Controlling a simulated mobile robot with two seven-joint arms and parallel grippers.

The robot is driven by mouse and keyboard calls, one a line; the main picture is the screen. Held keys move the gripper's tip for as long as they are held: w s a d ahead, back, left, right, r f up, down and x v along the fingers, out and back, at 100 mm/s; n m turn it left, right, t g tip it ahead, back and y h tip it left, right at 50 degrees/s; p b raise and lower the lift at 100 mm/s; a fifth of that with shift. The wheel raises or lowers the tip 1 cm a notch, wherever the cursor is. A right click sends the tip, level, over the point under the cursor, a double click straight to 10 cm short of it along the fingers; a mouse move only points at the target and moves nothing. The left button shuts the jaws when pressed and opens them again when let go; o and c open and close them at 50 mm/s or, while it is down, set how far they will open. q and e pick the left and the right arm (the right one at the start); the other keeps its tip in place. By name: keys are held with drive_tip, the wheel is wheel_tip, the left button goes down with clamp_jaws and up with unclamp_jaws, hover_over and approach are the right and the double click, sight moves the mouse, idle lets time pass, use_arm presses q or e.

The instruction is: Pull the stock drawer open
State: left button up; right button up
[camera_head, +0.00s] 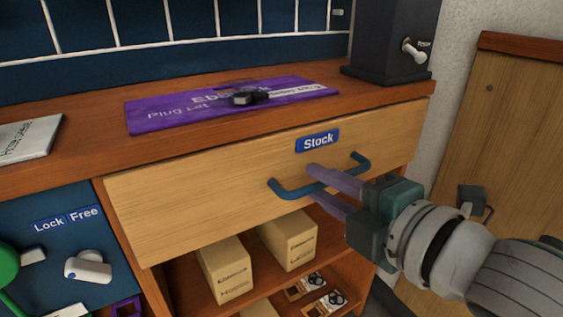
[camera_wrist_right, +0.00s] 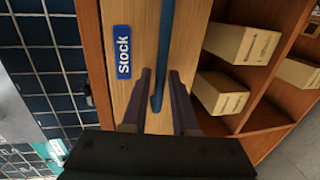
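The stock drawer (camera_head: 200,195) has a pale wooden front with a blue "Stock" label (camera_head: 318,140) and looks shut, about level with the cabinet front. Its blue bar handle (camera_head: 288,190) runs across the lower right part of the front. My right gripper (camera_head: 313,182) is at the handle, one purple finger above the bar and one below. In the right wrist view the handle (camera_wrist_right: 165,45) runs between the two parted fingers (camera_wrist_right: 159,78), with gaps beside it. The gripper is open. My left gripper is out of view.
The wooden countertop (camera_head: 90,165) above holds a purple board (camera_head: 160,115) and a dark box with a switch (camera_head: 390,40). Open shelves below hold cartons (camera_head: 288,240). A blue panel (camera_head: 60,260) with a white knob is at left. A wooden panel (camera_head: 500,140) leans at the right wall.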

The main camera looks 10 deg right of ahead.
drive_tip(key=shift+w+a+f, duration=0.1)
drive_tip(key=shift+w, duration=0.3)
drive_tip(key=shift+c, duration=0.3)
clamp_jaws()
idle(0.9)
